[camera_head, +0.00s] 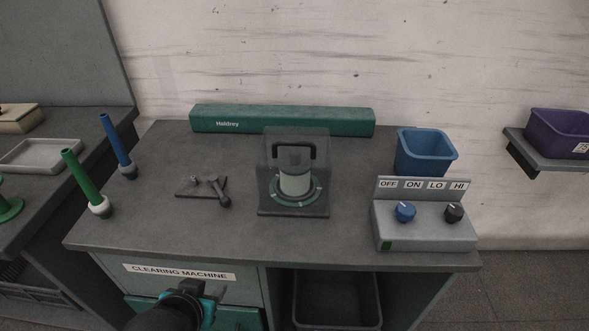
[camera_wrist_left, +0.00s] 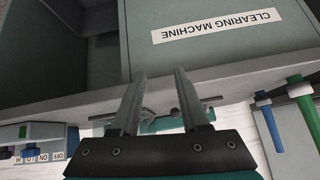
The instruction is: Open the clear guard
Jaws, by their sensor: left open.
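The clear guard (camera_head: 318,170) is a see-through box with a dark handle (camera_head: 293,145), standing on the middle of the grey bench. It looks closed over a pale spool (camera_head: 295,184) on a round base. My left gripper (camera_head: 208,288) is low in the head view, in front of the bench by the labelled front panel, well apart from the guard. In the left wrist view its two fingers (camera_wrist_left: 157,75) are spread with nothing between them. I cannot clearly make out the guard in the wrist view. My right gripper is not in view.
A control box (camera_head: 425,237) with a blue and a black knob stands at the right front, a blue bin (camera_head: 425,152) behind it. A lever on a plate (camera_head: 206,188) lies left of the guard. A green bar (camera_head: 300,121) runs behind.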

